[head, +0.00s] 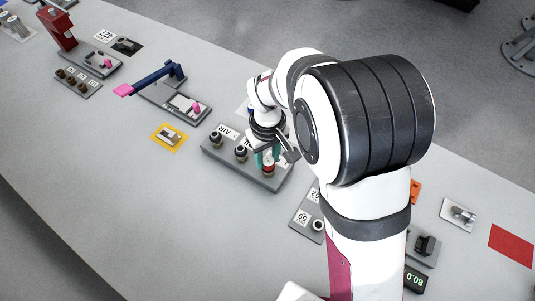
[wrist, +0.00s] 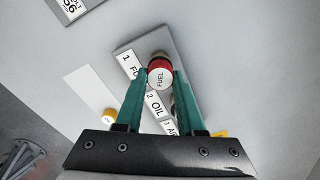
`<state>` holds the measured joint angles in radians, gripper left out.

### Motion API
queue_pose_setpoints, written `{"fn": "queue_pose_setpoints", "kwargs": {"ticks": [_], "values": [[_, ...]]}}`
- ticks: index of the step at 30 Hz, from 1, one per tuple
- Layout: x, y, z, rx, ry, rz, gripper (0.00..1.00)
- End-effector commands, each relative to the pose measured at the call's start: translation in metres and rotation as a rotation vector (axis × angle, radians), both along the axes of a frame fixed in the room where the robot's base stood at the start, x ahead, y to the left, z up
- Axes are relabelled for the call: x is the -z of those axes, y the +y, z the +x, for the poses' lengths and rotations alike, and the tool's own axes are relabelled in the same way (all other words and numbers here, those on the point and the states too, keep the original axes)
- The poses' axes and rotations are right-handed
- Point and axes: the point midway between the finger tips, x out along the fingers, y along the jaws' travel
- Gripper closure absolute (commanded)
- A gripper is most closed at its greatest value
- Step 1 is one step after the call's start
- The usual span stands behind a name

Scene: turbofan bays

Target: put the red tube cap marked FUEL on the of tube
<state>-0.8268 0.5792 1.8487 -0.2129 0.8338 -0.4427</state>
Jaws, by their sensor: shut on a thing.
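The red cap (wrist: 158,81) has a white top marked FUEL and sits between my fingertips in the wrist view. My gripper (wrist: 160,76), with teal fingers, is shut on it. The grey tube block (wrist: 128,49) carries the labels 1 FU, 2 OIL and 3 AI. The cap is at the block's FUEL end, and it hides most of the tube there. In the head view my gripper (head: 267,161) points down at the near right end of the block (head: 259,184), with the red cap (head: 268,168) low between its fingers. I cannot tell whether the cap is seated or just above.
Two dark tubes, the middle one (head: 240,153) and the AIR one (head: 215,139), stand on the block left of my gripper. Another grey block (head: 305,215) is to the right. The front table is clear.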

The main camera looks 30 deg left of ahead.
Motion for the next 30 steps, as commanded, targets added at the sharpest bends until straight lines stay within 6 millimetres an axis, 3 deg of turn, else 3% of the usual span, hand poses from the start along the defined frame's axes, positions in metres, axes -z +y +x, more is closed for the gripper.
{"fn": "queue_pose_setpoints", "kwargs": {"ticks": [3, 4, 9, 16, 20, 30], "values": [[0.0026, -0.0001, -0.0002, 0.001, 0.000, -0.001, 1.00], [0.0026, -0.0001, -0.0002, 0.001, 0.000, -0.001, 0.59], [0.0024, -0.0001, -0.0001, 0.000, 0.000, 0.000, 0.28], [0.0024, -0.0001, -0.0001, 0.000, 0.000, 0.000, 0.26], [0.0024, -0.0001, -0.0001, 0.000, 0.000, 0.000, 0.02], [-0.0018, 0.0002, 0.0003, -0.001, -0.001, 0.000, 0.02]]}}
